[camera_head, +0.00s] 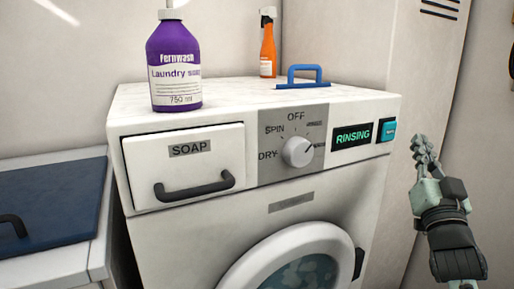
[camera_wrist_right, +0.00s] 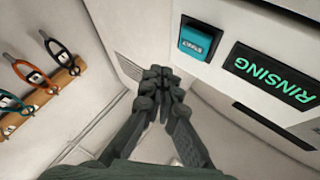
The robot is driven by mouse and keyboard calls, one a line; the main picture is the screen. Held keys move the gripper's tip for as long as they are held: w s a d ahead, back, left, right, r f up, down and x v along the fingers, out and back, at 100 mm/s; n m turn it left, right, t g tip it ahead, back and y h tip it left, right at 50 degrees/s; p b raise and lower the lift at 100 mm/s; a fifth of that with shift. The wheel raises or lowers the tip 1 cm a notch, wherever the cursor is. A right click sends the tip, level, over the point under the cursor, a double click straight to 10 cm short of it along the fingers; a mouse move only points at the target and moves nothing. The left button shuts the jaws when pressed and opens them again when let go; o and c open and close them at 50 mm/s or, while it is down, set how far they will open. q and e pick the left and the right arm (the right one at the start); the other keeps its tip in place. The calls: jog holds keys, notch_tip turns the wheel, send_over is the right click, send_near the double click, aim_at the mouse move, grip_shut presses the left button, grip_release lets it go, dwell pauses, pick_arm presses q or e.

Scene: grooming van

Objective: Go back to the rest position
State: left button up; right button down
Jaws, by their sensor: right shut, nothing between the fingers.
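My right gripper (camera_head: 424,150) is at the right of the head view, beside the washing machine's (camera_head: 335,190) right front edge. It is shut and empty, with its fingertips apart from the machine in the head view. The right wrist view also shows its closed fingers (camera_wrist_right: 163,88) in the middle, near the teal start button (camera_wrist_right: 198,38) and the green RINSING display (camera_wrist_right: 270,75). My left gripper does not show in either view.
A purple laundry soap bottle (camera_head: 174,65), an orange spray bottle (camera_head: 268,45) and a blue handle (camera_head: 303,76) are on the machine. The SOAP drawer (camera_head: 190,165) is closed. A blue-lidded unit (camera_head: 50,205) stands left. Several tools hang on a wooden rack (camera_wrist_right: 45,95).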

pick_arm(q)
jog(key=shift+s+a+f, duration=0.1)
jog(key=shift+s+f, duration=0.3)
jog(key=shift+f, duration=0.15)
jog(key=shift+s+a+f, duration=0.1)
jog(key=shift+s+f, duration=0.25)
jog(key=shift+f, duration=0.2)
pick_arm(e)
jog(key=shift+s+d+r, duration=0.1)
jog(key=shift+s+d, duration=0.2)
jog(key=shift+s, duration=0.45)
jog(key=shift+s+d+r, duration=0.1)
jog(key=shift+s+d, duration=0.2)
jog(key=shift+s, duration=0.5)
jog(key=shift+s+d, duration=0.3)
jog(key=shift+s, duration=0.45)
